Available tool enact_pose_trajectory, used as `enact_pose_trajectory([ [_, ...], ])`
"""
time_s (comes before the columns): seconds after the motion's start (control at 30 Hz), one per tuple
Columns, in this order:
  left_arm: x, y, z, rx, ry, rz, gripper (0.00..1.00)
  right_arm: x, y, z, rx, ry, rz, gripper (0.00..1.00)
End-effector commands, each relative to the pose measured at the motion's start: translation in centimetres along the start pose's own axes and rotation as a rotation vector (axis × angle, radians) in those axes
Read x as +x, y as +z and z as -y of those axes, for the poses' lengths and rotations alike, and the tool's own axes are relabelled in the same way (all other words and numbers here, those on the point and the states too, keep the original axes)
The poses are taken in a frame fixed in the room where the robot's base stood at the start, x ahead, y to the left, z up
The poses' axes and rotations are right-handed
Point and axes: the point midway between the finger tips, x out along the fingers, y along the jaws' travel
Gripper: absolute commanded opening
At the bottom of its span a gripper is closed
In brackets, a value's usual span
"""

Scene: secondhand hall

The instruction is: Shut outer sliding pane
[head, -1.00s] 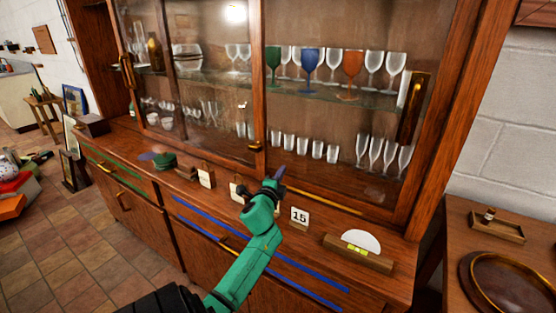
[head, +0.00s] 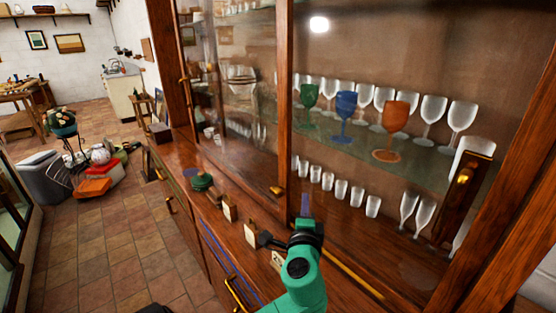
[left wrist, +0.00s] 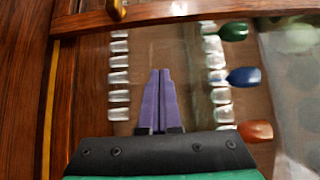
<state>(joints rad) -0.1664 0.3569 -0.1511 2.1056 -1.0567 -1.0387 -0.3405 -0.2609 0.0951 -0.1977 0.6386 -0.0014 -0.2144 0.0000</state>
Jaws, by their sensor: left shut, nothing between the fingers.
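A wooden display cabinet has a framed glass sliding pane on its left side; the pane's right upright (head: 285,110) carries a small brass knob (head: 277,190) low down. A brass pull (head: 462,178) on a dark plate sits at the far right. I cannot tell whether glass covers the right-hand part. My left gripper (head: 305,205), with purple fingers shut and empty, is just right of the knob, over the front ledge. In the left wrist view, the shut fingers (left wrist: 160,100) point towards the upright (left wrist: 200,12), apart from it; the knob (left wrist: 116,9) is at the top. My right gripper is out of view.
Coloured goblets, including a blue one (head: 345,112), and clear glasses stand on a glass shelf, with small tumblers (head: 341,189) below. A brass strip (head: 350,272) runs along the ledge. Cards (head: 228,208) and a green object (head: 200,182) sit on the ledge. Tiled floor (head: 110,250) lies left.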

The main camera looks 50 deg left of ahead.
Motion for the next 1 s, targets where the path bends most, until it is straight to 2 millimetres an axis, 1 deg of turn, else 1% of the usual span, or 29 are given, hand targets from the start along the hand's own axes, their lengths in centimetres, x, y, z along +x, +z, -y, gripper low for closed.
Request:
enact_pose_trajectory([
  [0.07, -0.1, -0.1, 0.4, -0.002, -0.004, 0.005, 0.00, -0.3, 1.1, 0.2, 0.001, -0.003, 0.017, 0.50],
  [0.13, 0.5, -0.1, 0.3, -0.001, -0.005, 0.007, 0.00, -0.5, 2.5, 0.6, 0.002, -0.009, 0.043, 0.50],
  [0.2, 1.6, -0.1, 0.4, 0.001, -0.004, 0.007, 0.00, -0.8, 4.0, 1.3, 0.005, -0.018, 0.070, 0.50],
  [0.3, 3.6, -0.1, 0.5, 0.001, -0.005, 0.008, 0.00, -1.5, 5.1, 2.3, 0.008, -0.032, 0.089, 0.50],
  [0.37, 5.0, 0.0, 0.6, 0.001, -0.005, 0.009, 0.00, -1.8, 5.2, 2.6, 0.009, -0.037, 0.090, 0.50],
  [0.47, 7.2, 0.0, 0.5, 0.001, -0.004, 0.009, 0.00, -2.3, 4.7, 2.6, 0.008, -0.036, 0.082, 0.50],
  [0.6, 10.2, 0.2, 0.5, 0.001, -0.004, 0.009, 0.00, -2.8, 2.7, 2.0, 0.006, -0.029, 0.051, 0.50],
  [0.7, 11.4, 1.6, 0.5, 0.003, -0.003, 0.008, 0.00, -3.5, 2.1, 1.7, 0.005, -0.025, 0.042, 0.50],
  [0.8, 12.2, 2.4, 0.3, 0.001, -0.002, 0.007, 0.00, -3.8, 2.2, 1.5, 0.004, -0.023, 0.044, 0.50],
  [1.0, 12.6, 2.9, 0.1, -0.002, -0.001, 0.005, 0.00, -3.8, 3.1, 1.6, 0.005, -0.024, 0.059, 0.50],
])
